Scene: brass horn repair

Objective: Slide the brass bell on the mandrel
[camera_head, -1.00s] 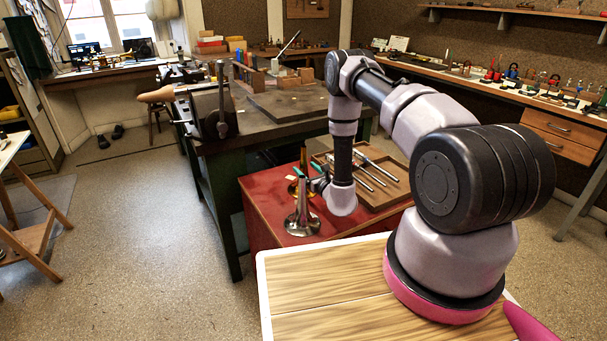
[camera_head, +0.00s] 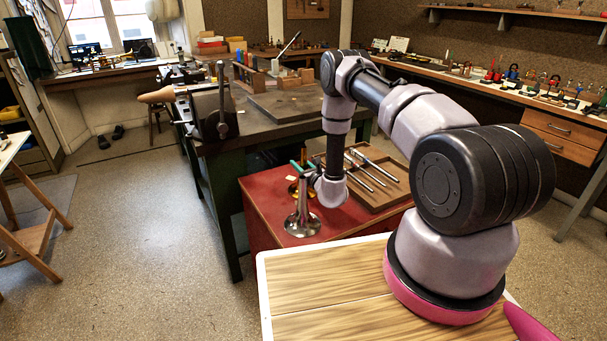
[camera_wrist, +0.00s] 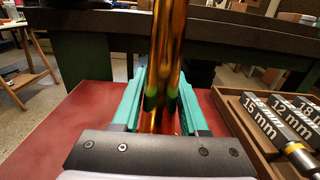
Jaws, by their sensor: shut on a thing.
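My gripper (camera_wrist: 160,100) is shut on the upright narrow tube of the brass bell (camera_wrist: 168,60), with a green finger on each side. The tube runs out of the top of the wrist view, so its ends are out of sight there. In the head view, my gripper (camera_head: 304,168) is over the red cabinet top, and a small gold patch (camera_head: 293,187) shows low behind the steel. A flared steel mandrel (camera_head: 302,220) stands upright on the cabinet, wide foot down, its upper stem close to my fingers. Whether brass and mandrel touch cannot be told.
A wooden tray (camera_head: 372,188) of steel rods lies right of the mandrel on the red cabinet (camera_head: 262,200). The wrist view shows size-marked blocks (camera_wrist: 270,122) at right. A green workbench with a vise (camera_head: 214,112) stands behind.

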